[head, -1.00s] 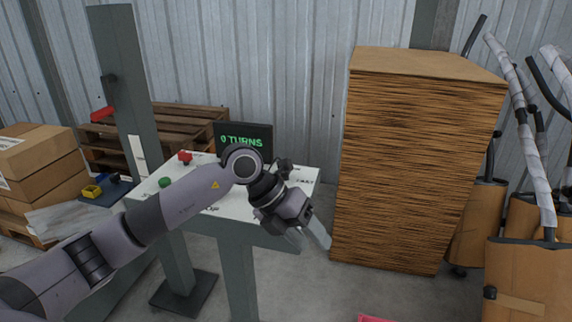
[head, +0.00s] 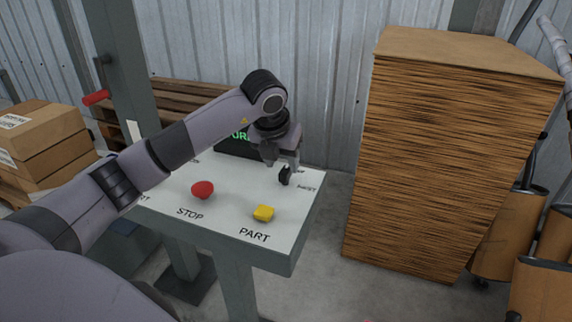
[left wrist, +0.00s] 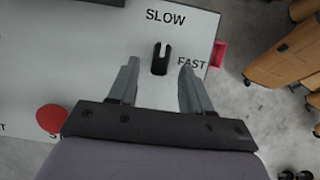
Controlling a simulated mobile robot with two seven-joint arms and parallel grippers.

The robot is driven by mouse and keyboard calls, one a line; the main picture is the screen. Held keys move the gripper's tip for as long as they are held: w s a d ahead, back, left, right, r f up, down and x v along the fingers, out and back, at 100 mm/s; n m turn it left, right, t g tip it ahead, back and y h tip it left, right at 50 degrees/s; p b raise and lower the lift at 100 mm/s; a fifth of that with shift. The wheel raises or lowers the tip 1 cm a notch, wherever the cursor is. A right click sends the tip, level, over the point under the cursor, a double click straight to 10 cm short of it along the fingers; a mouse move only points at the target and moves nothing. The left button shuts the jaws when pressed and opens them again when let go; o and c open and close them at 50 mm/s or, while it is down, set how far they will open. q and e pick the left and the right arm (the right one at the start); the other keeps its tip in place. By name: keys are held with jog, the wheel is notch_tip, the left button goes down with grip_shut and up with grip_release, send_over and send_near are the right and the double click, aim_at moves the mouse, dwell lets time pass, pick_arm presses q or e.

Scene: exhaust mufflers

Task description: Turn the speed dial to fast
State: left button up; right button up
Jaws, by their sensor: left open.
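The speed dial (head: 285,176) is a small black knob at the back right of the white control panel (head: 228,230). The left wrist view shows the dial (left wrist: 160,61) with its notched end toward the SLOW label (left wrist: 166,15); the FAST label (left wrist: 192,63) is to its right. My left gripper (head: 281,162) points down over the dial. In the left wrist view, its open fingers (left wrist: 158,68) are on either side of the dial with gaps, and no contact shows. My right gripper is out of view.
A red STOP button (head: 202,190) and a yellow PART button (head: 263,213) stand at the panel's front. A dark display (head: 234,147) behind is partly hidden by my arm. A tall wood-coloured stack (head: 450,150) stands to the right, with a floor gap between.

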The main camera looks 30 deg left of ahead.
aim_at(283, 169)
pick_arm(q)
jog(key=shift+x, duration=1.75)
jog(key=shift+d, duration=0.1)
grip_shut()
jog(key=shift+m, duration=0.3)
jog(key=shift+f+m+h+b, duration=0.1)
jog(key=shift+m+h+b, duration=0.5)
jog(key=shift+m, duration=0.6)
jog(key=m, duration=0.1)
jog(key=m+h, duration=0.1)
jog(key=m, duration=0.1)
jog(key=shift+a+m+h+b, duration=0.2)
jog(key=shift+m+h+b, duration=0.1)
jog(key=m, duration=0.2)
jog(key=m+g+h, duration=0.1)
jog(key=m, duration=0.2)
jog(key=shift+h, duration=0.3)
jog(key=m+g, duration=0.1)
jog(key=m, duration=0.2)
jog(key=m+g+h, duration=0.1)
jog(key=m, duration=0.2)
jog(key=shift+w+a, duration=0.15)
jog(key=shift+f+m+g, duration=0.1)
jog(key=shift+m+g, duration=0.2)
jog(key=shift+m, duration=0.1)
